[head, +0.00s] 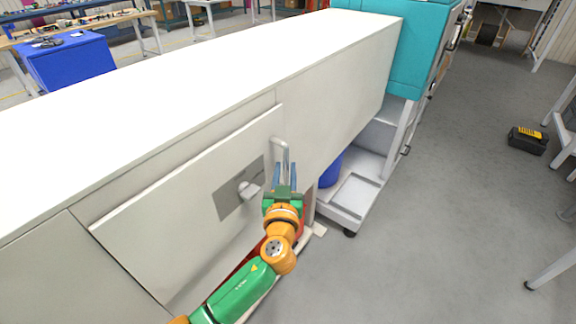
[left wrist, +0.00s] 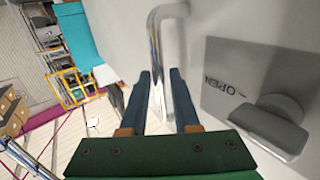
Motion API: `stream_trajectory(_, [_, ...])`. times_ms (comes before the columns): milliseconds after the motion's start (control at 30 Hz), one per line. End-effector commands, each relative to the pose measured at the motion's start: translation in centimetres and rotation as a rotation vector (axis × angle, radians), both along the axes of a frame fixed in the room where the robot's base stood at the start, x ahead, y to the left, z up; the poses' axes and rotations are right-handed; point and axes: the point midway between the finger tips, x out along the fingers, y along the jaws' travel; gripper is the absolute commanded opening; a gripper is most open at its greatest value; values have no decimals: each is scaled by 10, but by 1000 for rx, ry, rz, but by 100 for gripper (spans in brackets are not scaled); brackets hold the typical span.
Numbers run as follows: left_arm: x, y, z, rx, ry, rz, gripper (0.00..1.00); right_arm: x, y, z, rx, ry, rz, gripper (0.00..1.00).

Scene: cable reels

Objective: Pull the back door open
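The back door (head: 165,215) is a flat white panel on the side of a long white cabinet. Its face stands a little proud of the cabinet; I cannot tell whether it is ajar. A pale bar handle (head: 281,146) is near its right edge, and it shows shiny in the left wrist view (left wrist: 155,45). My left gripper (head: 284,168) is at the handle. Its two blue fingers (left wrist: 159,75) are apart, with the handle bar between them; no firm grip shows. A grey latch knob (head: 248,190) on a grey plate is beside the handle. My right gripper is out of view.
The long white cabinet (head: 200,80) fills the left and middle. A teal unit (head: 395,45) and a low grey wheeled frame (head: 357,195) stand to its right. The grey floor (head: 450,220) at right is mostly clear, with a black and yellow box (head: 528,140) on it.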

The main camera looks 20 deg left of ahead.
Motion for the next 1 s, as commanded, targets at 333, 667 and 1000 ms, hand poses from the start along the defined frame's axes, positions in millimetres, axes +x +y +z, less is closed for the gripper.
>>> stream_trajectory(333, [11, 3, -1, 0, 2, 0, 30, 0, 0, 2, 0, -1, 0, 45])
stream_trajectory(667, [11, 3, -1, -1, 3, 0, 0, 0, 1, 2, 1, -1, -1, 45])
stream_trajectory(1000, [11, 3, -1, 0, 3, 0, 0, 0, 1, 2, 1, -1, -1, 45])
